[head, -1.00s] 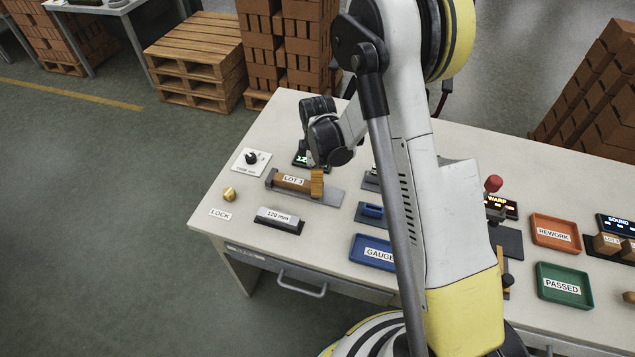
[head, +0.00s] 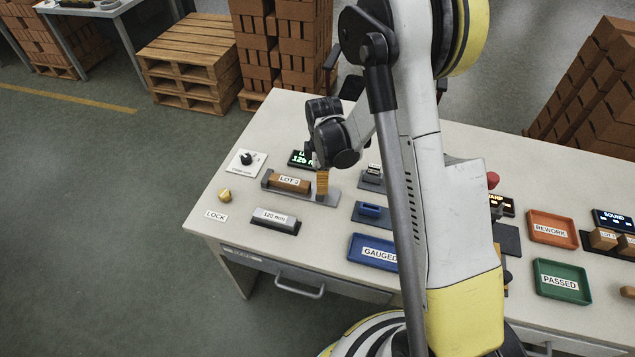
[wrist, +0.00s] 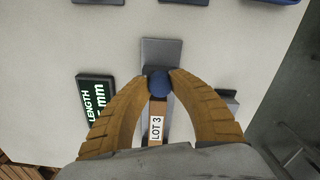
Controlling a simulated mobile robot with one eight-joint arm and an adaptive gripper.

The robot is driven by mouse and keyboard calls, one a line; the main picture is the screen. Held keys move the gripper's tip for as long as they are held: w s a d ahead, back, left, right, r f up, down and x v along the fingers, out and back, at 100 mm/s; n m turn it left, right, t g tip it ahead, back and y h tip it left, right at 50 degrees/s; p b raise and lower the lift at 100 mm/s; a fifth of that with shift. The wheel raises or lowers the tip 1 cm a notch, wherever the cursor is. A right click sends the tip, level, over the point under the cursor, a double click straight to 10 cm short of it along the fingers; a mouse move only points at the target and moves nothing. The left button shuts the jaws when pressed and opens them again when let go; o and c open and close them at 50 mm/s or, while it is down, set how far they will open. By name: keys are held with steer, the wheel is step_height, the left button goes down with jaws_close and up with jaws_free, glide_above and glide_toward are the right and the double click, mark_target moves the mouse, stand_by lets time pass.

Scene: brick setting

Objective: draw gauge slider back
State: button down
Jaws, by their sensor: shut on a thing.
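The gauge has a grey bed (head: 330,197), which also shows in the wrist view (wrist: 160,50). A brown brick labelled LOT 3 (wrist: 157,127) lies on it; in the head view this brick (head: 289,184) is left of my fingers. My gripper (wrist: 158,76) is shut on the round blue slider knob (wrist: 159,86), with one tan finger on each side. In the head view my gripper (head: 322,182) is low over the bed at the brick's right end, and its fingers hide the knob. A green-lit LENGTH display (head: 301,159) stands behind the gauge.
A white dial plate (head: 246,162), a brass knob (head: 224,195) and a 120 mm block (head: 275,219) are around the gauge. A blue GAUGED tray (head: 362,252) is in front, partly behind my arm. Orange REWORK (head: 552,228) and green PASSED (head: 563,281) trays are farther right.

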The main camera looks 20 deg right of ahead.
steer(key=shift+s+d, duration=0.15)
steer(key=c, duration=1.1)
jaws_free()
steer(key=shift+d, duration=0.1)
steer(key=shift+r, duration=0.1)
step_height(320, 180, up, 12)
